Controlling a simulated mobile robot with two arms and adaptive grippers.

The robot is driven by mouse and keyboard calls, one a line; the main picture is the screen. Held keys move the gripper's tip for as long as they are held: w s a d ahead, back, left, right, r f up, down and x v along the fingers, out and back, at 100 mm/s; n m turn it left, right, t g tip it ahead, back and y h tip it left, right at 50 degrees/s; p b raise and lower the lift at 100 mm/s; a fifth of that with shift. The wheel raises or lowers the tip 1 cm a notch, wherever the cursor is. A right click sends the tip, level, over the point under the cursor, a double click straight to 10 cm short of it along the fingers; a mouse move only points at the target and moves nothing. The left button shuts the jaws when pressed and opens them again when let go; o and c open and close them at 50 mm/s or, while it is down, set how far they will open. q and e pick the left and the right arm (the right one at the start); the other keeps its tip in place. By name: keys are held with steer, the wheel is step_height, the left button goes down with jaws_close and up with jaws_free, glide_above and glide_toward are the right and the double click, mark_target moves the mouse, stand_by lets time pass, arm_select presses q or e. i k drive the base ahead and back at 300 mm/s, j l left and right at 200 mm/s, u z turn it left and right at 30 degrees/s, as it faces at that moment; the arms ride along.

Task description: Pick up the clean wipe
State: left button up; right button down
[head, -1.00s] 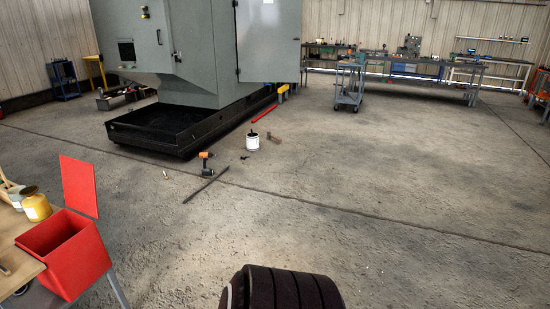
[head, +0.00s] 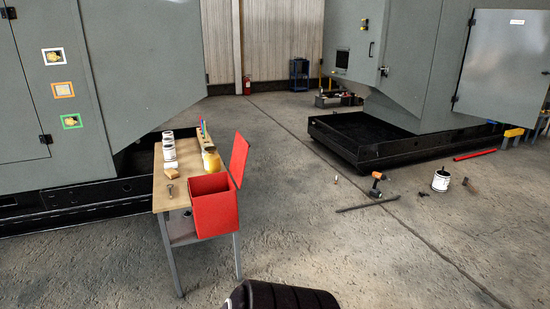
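I cannot make out a clean wipe for certain. A wooden-topped work table (head: 160,196) stands left of centre in the head view, and small items lie on it. A small pale piece (head: 170,166) lies near its middle, too small to tell what it is. A red bin (head: 215,212) with its lid raised is at the table's right edge; its contents are hidden. Neither of my grippers is in view.
White tins (head: 169,150) and a yellow jar (head: 211,160) stand on the table. Grey enclosures stand at left (head: 95,100) and right (head: 410,70). A drill (head: 377,184), dark bar (head: 367,204) and white bucket (head: 441,181) are on the floor.

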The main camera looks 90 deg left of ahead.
mark_target(174, 165)
steer(key=i+j+u, duration=0.2)
steer(key=i+u, duration=0.6)
steer(key=i, duration=0.15)
steer(key=i+l+u, duration=0.1)
steer(key=i+u, duration=0.3)
steer(key=i+l+u, duration=0.4)
steer(key=i, duration=0.15)
steer(key=i+j+u, duration=0.25)
steer(key=u, duration=0.2)
steer(key=i+j+u, duration=0.15)
steer(key=i+u, duration=0.55)
steer(key=u, duration=0.2)
steer(key=i+u, duration=0.45)
steer(key=i+l+u, duration=0.2)
steer(key=u, duration=0.25)
steer(key=i+l+u, duration=0.2)
steer(key=i+u, duration=0.15)
steer(key=i+l+u, duration=0.35)
steer(key=i, duration=0.15)
